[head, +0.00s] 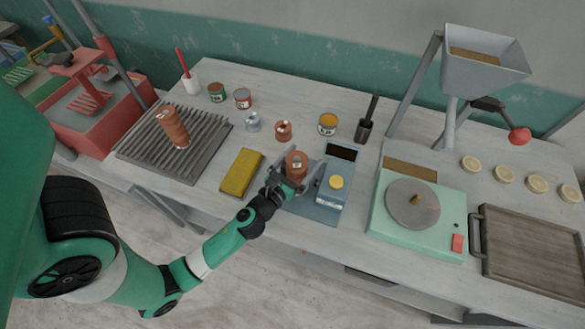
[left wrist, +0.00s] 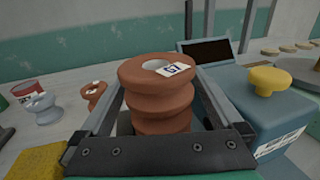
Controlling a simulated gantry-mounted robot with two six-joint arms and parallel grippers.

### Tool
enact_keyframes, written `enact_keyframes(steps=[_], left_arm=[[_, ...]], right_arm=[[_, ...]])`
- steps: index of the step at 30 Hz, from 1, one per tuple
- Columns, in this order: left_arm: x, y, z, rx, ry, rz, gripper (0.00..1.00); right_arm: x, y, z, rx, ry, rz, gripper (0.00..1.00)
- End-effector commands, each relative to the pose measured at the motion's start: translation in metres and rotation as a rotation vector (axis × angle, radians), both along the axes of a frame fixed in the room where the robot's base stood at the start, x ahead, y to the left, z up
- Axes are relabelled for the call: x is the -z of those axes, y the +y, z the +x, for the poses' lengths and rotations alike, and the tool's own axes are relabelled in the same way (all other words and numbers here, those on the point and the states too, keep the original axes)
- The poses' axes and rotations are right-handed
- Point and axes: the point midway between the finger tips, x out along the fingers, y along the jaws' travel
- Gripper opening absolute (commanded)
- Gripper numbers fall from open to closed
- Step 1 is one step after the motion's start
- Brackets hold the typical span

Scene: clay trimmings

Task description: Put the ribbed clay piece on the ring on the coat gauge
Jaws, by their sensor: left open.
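The ribbed clay piece (head: 296,165) is reddish brown, with stacked ribs, a hole in its top and a white number tag. It stands about upright at the left part of the blue coat gauge (head: 329,197), which has a yellow knob and a dark display. My left gripper (head: 297,174) is open, with one finger on each side of the piece. In the left wrist view the ribbed clay piece (left wrist: 158,95) is between the spread fingers, with gaps showing beside it. Its foot and the ring are hidden, so I cannot tell whether it rests on the ring.
A yellow block (head: 241,172) lies left of the gripper. Small spools (head: 284,130) and tins (head: 328,124) stand behind. A green turntable unit (head: 390,225) stands to the right.

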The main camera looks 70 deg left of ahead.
Motion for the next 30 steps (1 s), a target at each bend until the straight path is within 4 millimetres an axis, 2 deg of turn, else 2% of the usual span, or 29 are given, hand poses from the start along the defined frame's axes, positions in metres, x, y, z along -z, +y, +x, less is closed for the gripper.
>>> enact_keyframes(steps=[12, 18, 30], left_arm=[[0.005, -0.059, -0.076, 0.007, 0.005, 0.000, 1.00], [0.002, -0.070, -0.091, 0.003, 0.001, 0.000, 1.00], [0.001, -0.070, -0.092, 0.000, 0.000, 0.000, 1.00]], right_arm=[[0.027, 0.000, 0.000, 0.000, 0.001, 0.000, 0.50], [0.029, 0.000, 0.000, 0.000, 0.001, 0.000, 0.50], [0.029, 0.000, 0.000, 0.000, 0.001, 0.000, 0.50]])
